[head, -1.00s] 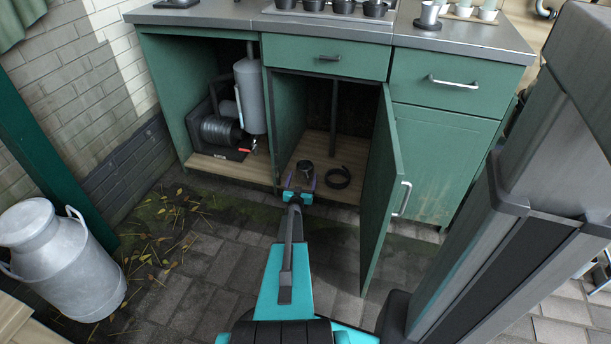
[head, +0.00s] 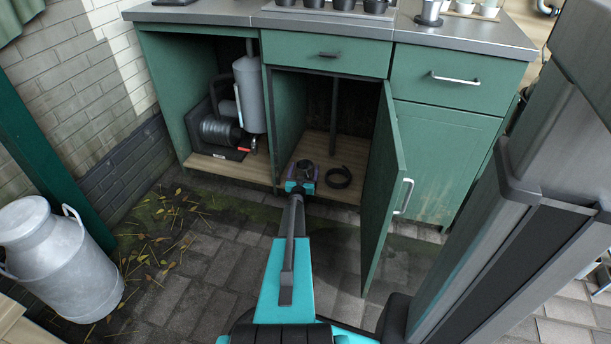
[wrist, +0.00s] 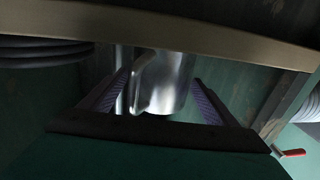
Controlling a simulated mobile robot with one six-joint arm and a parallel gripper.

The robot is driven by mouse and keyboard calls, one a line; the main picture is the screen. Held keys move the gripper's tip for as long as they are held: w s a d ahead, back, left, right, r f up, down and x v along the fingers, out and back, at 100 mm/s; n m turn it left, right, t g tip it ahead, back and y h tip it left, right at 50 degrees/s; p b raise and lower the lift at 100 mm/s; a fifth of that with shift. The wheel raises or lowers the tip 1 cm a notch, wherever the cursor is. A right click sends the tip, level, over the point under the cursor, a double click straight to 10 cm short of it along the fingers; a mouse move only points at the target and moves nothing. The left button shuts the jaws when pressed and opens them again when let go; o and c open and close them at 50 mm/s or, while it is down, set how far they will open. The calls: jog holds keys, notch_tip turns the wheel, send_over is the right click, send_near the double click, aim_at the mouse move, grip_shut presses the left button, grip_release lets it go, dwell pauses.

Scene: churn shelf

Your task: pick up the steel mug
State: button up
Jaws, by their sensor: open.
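The steel mug (wrist: 165,82) stands inside the open middle cupboard. In the wrist view it is shiny, with its handle on the left side, between my two purple fingers. In the head view its dark round top (head: 305,166) shows just beyond my gripper (head: 302,176). My gripper, also in the wrist view (wrist: 161,80), is open, with a finger on either side of the mug. I see no clear contact. The mug's lower part is hidden in the head view.
A black coil (head: 338,178) lies on the cupboard floor right of the mug. The open green door (head: 384,190) stands to the right. A grey tank (head: 250,95) and a red-handled valve (head: 246,151) are left of the partition. A milk churn (head: 55,262) stands far left.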

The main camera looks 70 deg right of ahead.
dwell(0.4)
jog(key=c, duration=1.2)
jog(key=shift+r, duration=0.2)
jog(key=shift+r+p, duration=0.35)
jog(key=shift+r, duration=0.2)
jog(key=shift+s+a+r+p, duration=0.2)
jog(key=shift+r+p, duration=0.15)
jog(key=shift+r, duration=0.3)
jog(key=shift+s+a+r+p, duration=0.2)
jog(key=shift+r+p, duration=0.15)
jog(key=shift+r, duration=0.25)
jog(key=s+a+p, duration=0.1)
jog(key=s+a, duration=0.2)
jog(key=s+a+p, duration=0.1)
jog(key=s+a, duration=0.2)
jog(key=s, duration=0.1)
jog(key=s+a+r+p, duration=0.1)
jog(key=s+a, duration=0.2)
jog(key=s, duration=0.1)
jog(key=shift+s+a, duration=0.15)
jog(key=shift+a, duration=0.25)
